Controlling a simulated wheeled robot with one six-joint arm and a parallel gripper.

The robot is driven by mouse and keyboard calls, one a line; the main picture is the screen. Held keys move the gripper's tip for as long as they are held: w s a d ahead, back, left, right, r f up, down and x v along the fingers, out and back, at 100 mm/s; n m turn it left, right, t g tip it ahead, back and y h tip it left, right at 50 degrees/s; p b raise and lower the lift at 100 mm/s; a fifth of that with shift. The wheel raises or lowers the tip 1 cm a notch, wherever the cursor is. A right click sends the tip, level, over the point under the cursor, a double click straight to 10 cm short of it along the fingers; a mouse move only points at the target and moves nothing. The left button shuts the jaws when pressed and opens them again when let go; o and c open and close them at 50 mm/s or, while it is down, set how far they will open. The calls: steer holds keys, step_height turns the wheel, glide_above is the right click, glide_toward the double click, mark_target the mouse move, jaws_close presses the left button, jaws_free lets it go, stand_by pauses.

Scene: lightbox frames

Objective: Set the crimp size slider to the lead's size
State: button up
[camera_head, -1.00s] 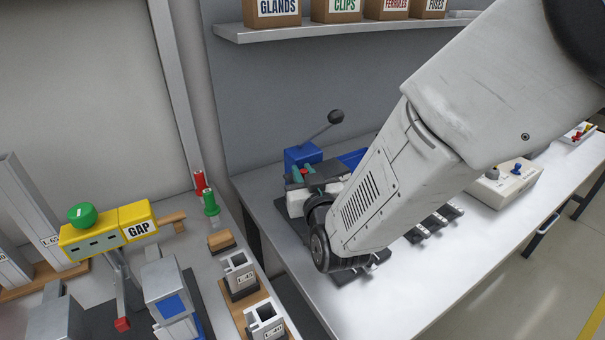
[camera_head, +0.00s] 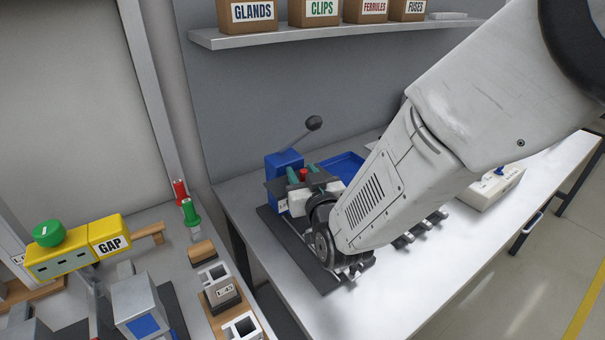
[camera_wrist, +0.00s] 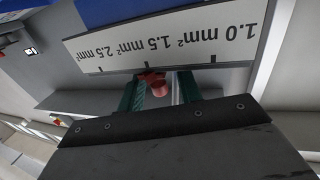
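In the wrist view the size scale (camera_wrist: 160,45) is a pale strip, upside down, marked 1.0, 1.5 and 2.5 mm². My gripper (camera_wrist: 160,92) has green fingers on either side of the knob, close to the left finger, with a small gap on the right. In the head view my gripper (camera_head: 305,179) straddles the red knob (camera_head: 303,173) beside the blue press (camera_head: 281,168). I cannot make out the lead or its size.
A lever with a black ball (camera_head: 314,123) rises behind the press. A blue tray (camera_head: 345,163) lies behind my gripper. At left are a yellow GAP box (camera_head: 108,243) and grey blocks on a board. A shelf (camera_head: 330,32) with cartons runs above.

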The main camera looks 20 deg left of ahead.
steer(key=v, duration=0.7)
steer(key=shift+s+d, duration=0.25)
steer(key=shift+s, duration=0.05)
steer(key=w+d+r+m+g+h, duration=0.15)
steer(key=d+h, duration=0.25)
steer(key=d, duration=0.7)
steer(key=w+d+r+m+g+h, duration=0.1)
steer(key=d+r+m+g+h, duration=0.15)
steer(key=d, duration=0.85)
steer(key=s+d+r+m+g+h, duration=0.2)
steer(key=s+d+g, duration=0.2)
steer(key=s+d, duration=0.6)
steer(key=s+d+r+m+g+h, duration=0.1)
steer(key=s+d+r+g+h, duration=0.1)
steer(key=s+d, duration=0.8)
steer(key=s+g+h, duration=0.1)
steer(key=s+g, duration=0.1)
steer(key=s, duration=0.1)
steer(key=shift+r+m+g, duration=0.2)
steer(key=shift+m+g, duration=0.2)
